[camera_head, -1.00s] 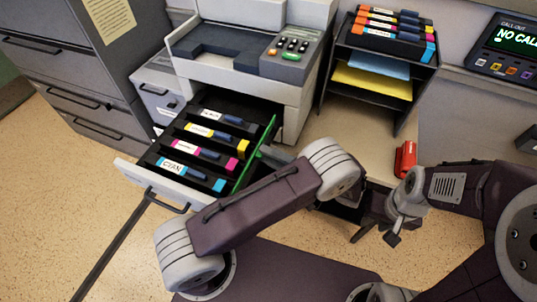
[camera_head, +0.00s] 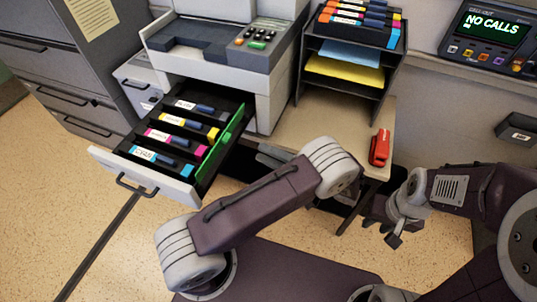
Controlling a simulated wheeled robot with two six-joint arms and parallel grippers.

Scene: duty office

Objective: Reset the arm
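My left arm rises from the lower left and bends at a grey joint near the middle. My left gripper (camera_head: 274,156) is mostly hidden behind that arm's link; only a grey part shows, beside the open drawer's right side. I cannot tell its opening or whether it touches anything. My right arm comes in from the right edge, its wrist bent downward. My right gripper (camera_head: 382,218) is dark and small, below the right end of the desk; its fingertips are not clear enough to tell its opening.
The printer's drawer (camera_head: 142,172) is pulled out, holding several toner cartridges. The printer (camera_head: 225,62) stands beside a black paper rack (camera_head: 345,88). A red stapler (camera_head: 380,147) lies near the desk's right edge (camera_head: 350,122). A call-out panel (camera_head: 490,38) is at upper right. Floor at left is clear.

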